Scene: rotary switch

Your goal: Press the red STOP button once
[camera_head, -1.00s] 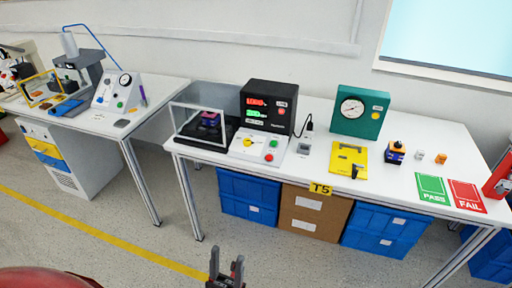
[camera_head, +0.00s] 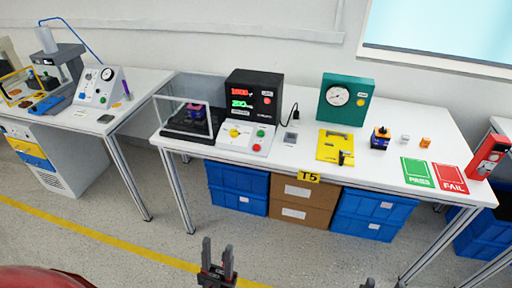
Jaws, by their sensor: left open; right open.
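A white control panel (camera_head: 236,142) with a yellow knob (camera_head: 234,132) sits on the white table. Its right side has a green button (camera_head: 260,133) and a red button (camera_head: 256,148). Another round red button (camera_head: 267,100) is on the black display box (camera_head: 250,97) behind it. Labels are too small to tell which one reads STOP. My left gripper (camera_head: 217,255) is open and empty at the bottom, in front of and below the table edge. Only the tip of my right gripper (camera_head: 368,284) shows at the bottom edge; it touches nothing visible.
A clear-walled fixture (camera_head: 183,103) stands left of the panel. A teal gauge box (camera_head: 346,99), yellow plate (camera_head: 335,146) and green PASS card (camera_head: 416,172) and red FAIL card (camera_head: 449,178) lie to the right. Blue bins (camera_head: 238,189) are under the table. The floor in front is clear.

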